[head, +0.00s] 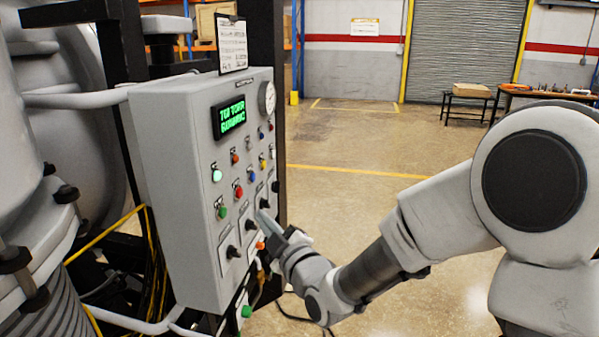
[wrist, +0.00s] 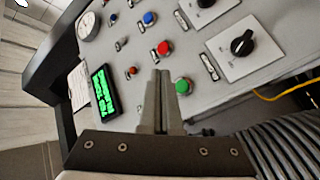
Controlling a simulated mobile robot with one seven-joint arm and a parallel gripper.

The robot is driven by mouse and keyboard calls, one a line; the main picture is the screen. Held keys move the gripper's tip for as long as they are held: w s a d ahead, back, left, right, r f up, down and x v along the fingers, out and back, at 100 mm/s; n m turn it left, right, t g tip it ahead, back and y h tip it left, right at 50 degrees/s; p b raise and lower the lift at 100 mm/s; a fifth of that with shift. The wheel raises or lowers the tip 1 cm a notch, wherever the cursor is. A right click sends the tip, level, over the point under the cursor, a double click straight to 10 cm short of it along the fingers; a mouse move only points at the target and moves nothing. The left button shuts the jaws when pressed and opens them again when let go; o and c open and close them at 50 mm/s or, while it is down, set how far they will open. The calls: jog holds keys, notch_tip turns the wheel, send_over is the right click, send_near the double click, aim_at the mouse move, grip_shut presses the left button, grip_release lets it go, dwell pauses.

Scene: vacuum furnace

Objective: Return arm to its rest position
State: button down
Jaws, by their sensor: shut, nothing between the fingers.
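My arm reaches from the right side of the head view toward a grey control panel (head: 180,185) on the left. My gripper (head: 264,216) is in front of the panel's lower right part, close to the black rotary switches. Whether it touches the panel cannot be told. In the wrist view my gripper (wrist: 160,75) has its two fingers together with nothing between them. Its tips point toward the panel face, between a red button (wrist: 163,48) and a green button (wrist: 183,86).
The panel carries a green-lit display (head: 230,116), a round gauge (head: 267,98) and several buttons and switches. The large furnace body (head: 75,90) stands at far left, with yellow cables (head: 148,245) below. Open floor (head: 350,150) lies behind. A small table (head: 468,98) stands at back right.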

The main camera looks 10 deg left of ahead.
jog(key=s+d+m+g+h, duration=0.25)
jog(key=d+m+h, duration=0.25)
jog(key=d, duration=0.5)
jog(key=s+d+m+g+h, duration=0.1)
jog(key=s+d+m+h, duration=0.35)
jog(key=d, duration=0.55)
jog(key=s+d+m+g+h, duration=0.1)
jog(key=s+d+m, duration=0.3)
jog(key=s, duration=0.5)
jog(key=s+d+m+g+h, duration=0.1)
jog(key=s+d+m+g, duration=0.3)
jog(key=s, duration=0.5)
jog(key=shift+s+d, duration=0.25)
jog(key=shift+d, duration=0.45)
jog(key=shift+a, duration=0.15)
